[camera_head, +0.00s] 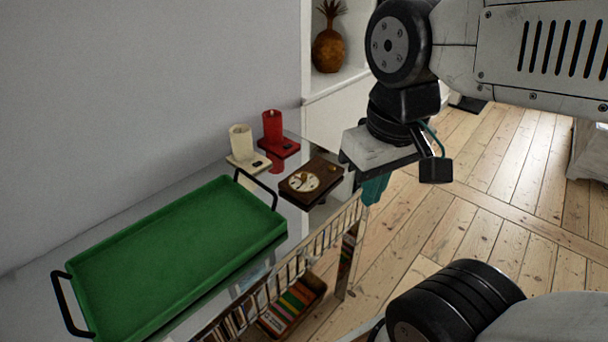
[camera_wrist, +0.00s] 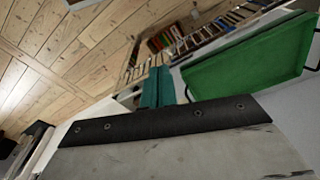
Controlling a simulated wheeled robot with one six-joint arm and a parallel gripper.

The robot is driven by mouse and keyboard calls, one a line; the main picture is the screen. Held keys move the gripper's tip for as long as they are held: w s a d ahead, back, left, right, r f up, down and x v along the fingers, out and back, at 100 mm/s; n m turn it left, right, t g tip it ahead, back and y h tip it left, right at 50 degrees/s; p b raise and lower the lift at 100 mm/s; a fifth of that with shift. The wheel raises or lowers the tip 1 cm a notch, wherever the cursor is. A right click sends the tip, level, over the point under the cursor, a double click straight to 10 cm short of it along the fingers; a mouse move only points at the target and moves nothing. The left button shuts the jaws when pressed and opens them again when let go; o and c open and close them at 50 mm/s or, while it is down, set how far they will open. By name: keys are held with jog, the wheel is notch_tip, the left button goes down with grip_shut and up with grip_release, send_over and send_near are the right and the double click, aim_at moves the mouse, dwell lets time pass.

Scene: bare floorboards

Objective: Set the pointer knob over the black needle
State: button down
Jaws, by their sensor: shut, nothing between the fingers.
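A dark wooden block (camera_head: 325,178) with a round cream dial (camera_head: 300,183) lies on the glass-topped table, right of the green tray. A small brass-coloured knob (camera_head: 304,177) shows on the dial face. The black needle and the way the knob points are too small to make out. My gripper (camera_head: 372,192) has teal fingers and is shut and empty. It hangs to the right of the block, apart from it, by the table's right end. In the wrist view the shut fingers (camera_wrist: 158,88) show, but the dial is not in that view.
The green tray (camera_head: 180,250) with black handles fills much of the table. A cream holder (camera_head: 240,147) and a red one (camera_head: 273,130) stand behind the dial. A slatted rail (camera_head: 325,235) edges the table's front, with books (camera_head: 290,303) below. Open floorboards lie right.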

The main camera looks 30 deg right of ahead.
dwell(0.9)
jog(key=c, duration=1.3)
grip_release()
jog(key=shift+f, duration=0.15)
jog(key=shift+c, duration=0.2)
jog(key=m+g, duration=0.2)
jog(key=m, duration=1.4)
send_over(305, 174)
notch_tip(305, 174, down, 15)
jog(key=shift+s+a+f, duration=0.1)
jog(key=shift+s, duration=0.05)
jog(key=shift+m+t, duration=0.3)
jog(key=shift+f, duration=0.5)
notch_tip(305, 174, down, 7)
jog(key=shift+r, duration=0.1)
